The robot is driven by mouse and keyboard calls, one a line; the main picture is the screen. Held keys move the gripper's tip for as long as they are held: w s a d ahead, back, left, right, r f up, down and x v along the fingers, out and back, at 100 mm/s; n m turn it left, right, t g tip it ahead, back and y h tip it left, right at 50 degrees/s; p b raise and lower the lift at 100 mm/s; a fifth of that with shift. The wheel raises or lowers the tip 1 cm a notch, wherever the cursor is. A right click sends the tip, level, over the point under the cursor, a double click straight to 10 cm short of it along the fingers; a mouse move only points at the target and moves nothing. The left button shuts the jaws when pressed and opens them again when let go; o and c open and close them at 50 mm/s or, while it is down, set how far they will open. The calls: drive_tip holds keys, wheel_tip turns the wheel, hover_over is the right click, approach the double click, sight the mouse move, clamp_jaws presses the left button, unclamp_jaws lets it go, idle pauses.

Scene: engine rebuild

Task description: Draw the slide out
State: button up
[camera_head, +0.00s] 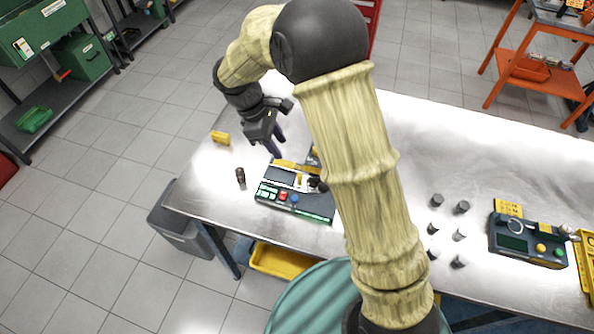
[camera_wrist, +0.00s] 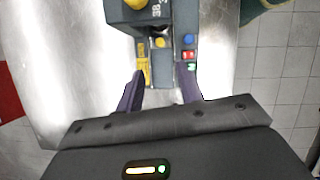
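A dark device (camera_head: 322,211) with green, red and blue buttons sits near the left end of the metal table. It has a pale recessed section with a yellow strip. In the wrist view the device (camera_wrist: 189,20) shows a dark block (camera_wrist: 126,15) with white lettering, a yellow label and a yellow knob in a channel. I cannot tell which part is the slide. My gripper (camera_head: 275,149) hangs just behind the device, pointing down. In the wrist view my gripper (camera_wrist: 160,91) has its two purple fingers apart, with nothing between the tips. My arm hides part of the device's right side.
The metal table (camera_head: 420,140) is clear behind the device. A small dark cylinder (camera_head: 240,176) and a yellow block (camera_head: 220,137) stand to the left. Several grey cylinders (camera_head: 437,200) and a second device (camera_head: 524,244) lie to the right. A grey bin (camera_head: 180,234) stands below.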

sight(298, 174)
drive_tip(key=p+x, duration=0.2)
drive_tip(key=x, duration=1.1)
drive_tip(key=shift+a, duration=0.1)
clamp_jaws()
